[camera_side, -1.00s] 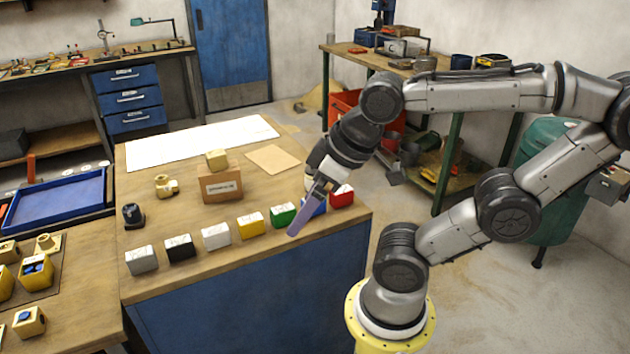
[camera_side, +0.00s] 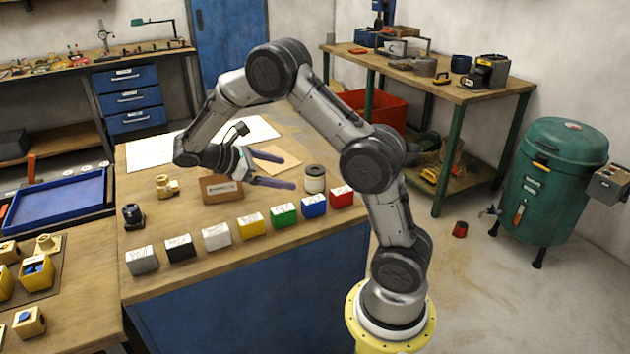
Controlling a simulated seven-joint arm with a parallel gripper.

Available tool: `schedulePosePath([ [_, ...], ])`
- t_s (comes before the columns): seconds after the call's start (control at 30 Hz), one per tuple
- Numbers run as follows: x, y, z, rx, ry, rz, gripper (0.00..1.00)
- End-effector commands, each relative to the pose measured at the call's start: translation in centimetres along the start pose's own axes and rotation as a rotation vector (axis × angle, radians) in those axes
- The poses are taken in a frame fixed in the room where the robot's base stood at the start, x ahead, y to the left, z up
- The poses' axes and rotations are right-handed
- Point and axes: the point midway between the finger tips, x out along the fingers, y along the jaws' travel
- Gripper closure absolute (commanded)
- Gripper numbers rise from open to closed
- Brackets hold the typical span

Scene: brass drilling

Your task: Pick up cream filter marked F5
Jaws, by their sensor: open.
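A short cream cylinder with dark bands (camera_side: 315,178), which looks like the cream filter, stands upright on the wooden bench near its back right. I cannot read any F5 mark on it. My gripper (camera_side: 296,173) is open, with its two purple-grey fingers spread and pointing right. The fingertips are just left of the cylinder in the picture. I see no contact, and I cannot tell the exact height or depth gap.
A row of coloured blocks lines the front, with a red block (camera_side: 342,195) and blue block (camera_side: 314,206) near the cylinder. A brass fitting (camera_side: 166,186) and black part (camera_side: 133,215) stand left.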

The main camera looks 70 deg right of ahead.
Motion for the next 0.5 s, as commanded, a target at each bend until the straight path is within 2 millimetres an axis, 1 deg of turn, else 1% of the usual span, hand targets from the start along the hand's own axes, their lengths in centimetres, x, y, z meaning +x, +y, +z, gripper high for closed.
schedulePosePath([
  [0.03,1.0,0.9,-1.4,-0.042,-0.079,0.007,0.0],
  [0.1,2.0,2.0,-2.9,-0.095,-0.183,0.024,0.0],
  [0.2,3.5,3.3,-4.8,-0.161,-0.313,0.044,0.0],
  [0.33,4.7,4.1,-6.5,-0.217,-0.426,0.063,0.0],
  [0.5,5.5,4.5,-7.5,-0.249,-0.49,0.074,0.0],
])
